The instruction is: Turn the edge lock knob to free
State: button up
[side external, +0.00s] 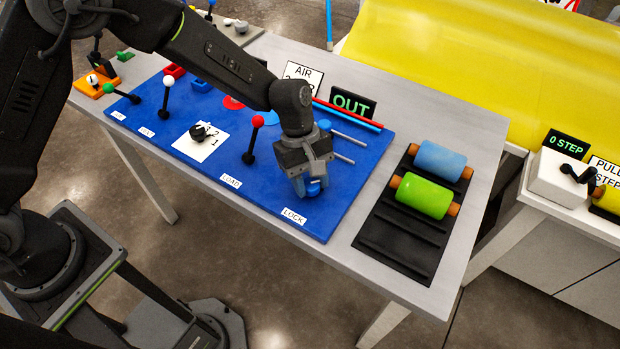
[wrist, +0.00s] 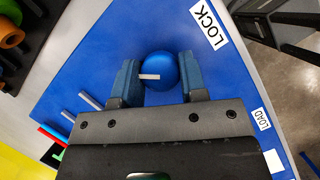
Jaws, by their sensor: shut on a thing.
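The edge lock knob is a round blue knob (wrist: 166,67) with a short pale mark on its top, on the blue panel by the LOCK label (wrist: 209,27). The pale mark points toward the left finger in the wrist view. My gripper (wrist: 161,75) is shut on the knob, with one blue-grey finger on each side of it. In the side view my gripper (side external: 312,184) reaches down onto the knob near the panel's front right corner, above the LOCK label (side external: 293,216). The knob is mostly hidden there by the fingers.
The blue panel (side external: 325,222) also bears a red-topped lever (side external: 257,122), a white-topped lever (side external: 168,81) and a black dial (side external: 199,132). An OUT display (side external: 351,104) stands behind. A black rack (side external: 393,241) with blue and green rollers lies to the right.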

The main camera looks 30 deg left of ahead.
jog(key=m+g, duration=0.1)
jog(key=m, duration=0.2)
jog(key=shift+m+y, duration=0.4)
jog(key=m+g+y, duration=0.1)
jog(key=m, duration=0.2)
jog(key=shift+w+m, duration=0.1)
jog(key=shift+m, duration=0.2)
jog(key=m+y, duration=0.2)
jog(key=m, duration=0.2)
jog(key=shift+d, duration=0.1)
jog(key=shift+m+y, duration=0.5)
jog(key=shift+m, duration=1.2)
jog(key=o, duration=0.9)
jog(key=shift+o, duration=0.2)
jog(key=v, duration=1.4)
jog(key=shift+d, duration=0.15)
